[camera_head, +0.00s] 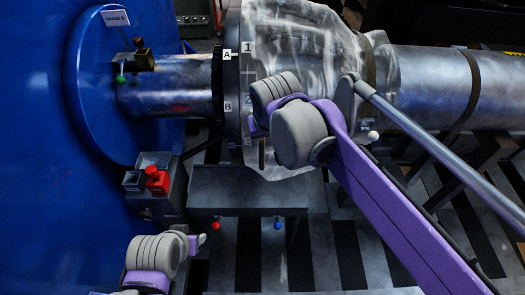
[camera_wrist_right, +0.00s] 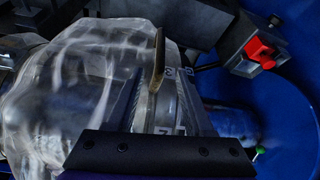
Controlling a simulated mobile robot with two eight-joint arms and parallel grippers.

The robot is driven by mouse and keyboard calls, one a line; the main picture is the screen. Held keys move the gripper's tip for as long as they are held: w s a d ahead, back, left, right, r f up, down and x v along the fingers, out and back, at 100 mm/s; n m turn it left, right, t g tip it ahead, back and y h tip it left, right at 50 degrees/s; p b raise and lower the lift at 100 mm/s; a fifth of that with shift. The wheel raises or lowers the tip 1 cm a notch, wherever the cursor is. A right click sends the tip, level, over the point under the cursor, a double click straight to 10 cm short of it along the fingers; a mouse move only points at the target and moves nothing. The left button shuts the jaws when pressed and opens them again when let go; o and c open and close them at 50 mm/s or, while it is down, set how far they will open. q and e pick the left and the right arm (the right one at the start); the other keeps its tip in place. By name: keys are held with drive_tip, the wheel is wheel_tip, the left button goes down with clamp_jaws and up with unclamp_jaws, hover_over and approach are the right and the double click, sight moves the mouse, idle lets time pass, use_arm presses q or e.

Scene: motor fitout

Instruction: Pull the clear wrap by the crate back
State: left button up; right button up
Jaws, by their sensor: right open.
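The clear wrap (camera_head: 322,48) hangs loosely, creased and see-through, around the metal shaft beside the flange marked 1 and A. It fills the left of the right wrist view (camera_wrist_right: 60,95). My right gripper (camera_wrist_right: 163,80) is open, its two fingers over the flange at the wrap's edge; I cannot tell whether either finger touches the wrap. In the head view my right arm's grey joints hide part of the wrap, and the fingers are mostly hidden. My left gripper (camera_head: 198,241) is low on the left, away from the wrap; its fingers barely show. I cannot identify the crate for certain.
A blue motor housing (camera_head: 45,170) fills the left, with a grey box bearing a red knob (camera_head: 157,180) beside it. The bare shaft (camera_head: 440,85) runs right. A grey bench (camera_head: 250,187) stands below the wrap, above a slatted floor.

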sight(262, 148)
drive_tip(key=x, duration=0.9)
clamp_jaws()
idle(1.2)
